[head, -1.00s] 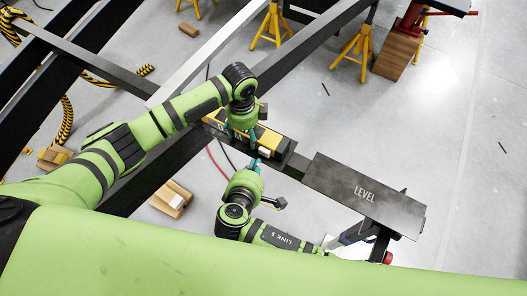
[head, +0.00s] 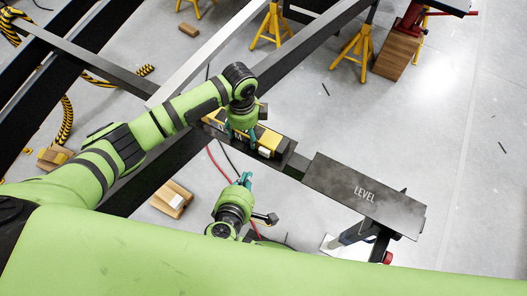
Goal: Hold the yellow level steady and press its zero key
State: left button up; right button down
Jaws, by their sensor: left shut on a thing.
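The yellow level (head: 269,139), yellow with black parts, lies along the dark chassis beam in the middle of the head view. My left gripper (head: 239,135) reaches down over it from above and is shut on it, hiding part of its middle. A pale block-like patch shows near the level's right end; the zero key cannot be made out. My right gripper (head: 244,179) is below the level in the picture, apart from it. Its fingertips are small and close together, and I cannot tell whether they are open or shut.
A dark plate marked LEVEL (head: 350,193) is to the right of the yellow level. Red and black cables hang beside the beam. Wooden blocks (head: 172,198) lie on the floor at lower left. Yellow stands (head: 354,55) support the frame at the back. The floor at right is mostly clear.

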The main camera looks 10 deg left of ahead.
pick_arm(q)
jog(key=o, duration=1.5)
notch_tip(320, 180, up, 12)
jog(key=shift+f, duration=0.1)
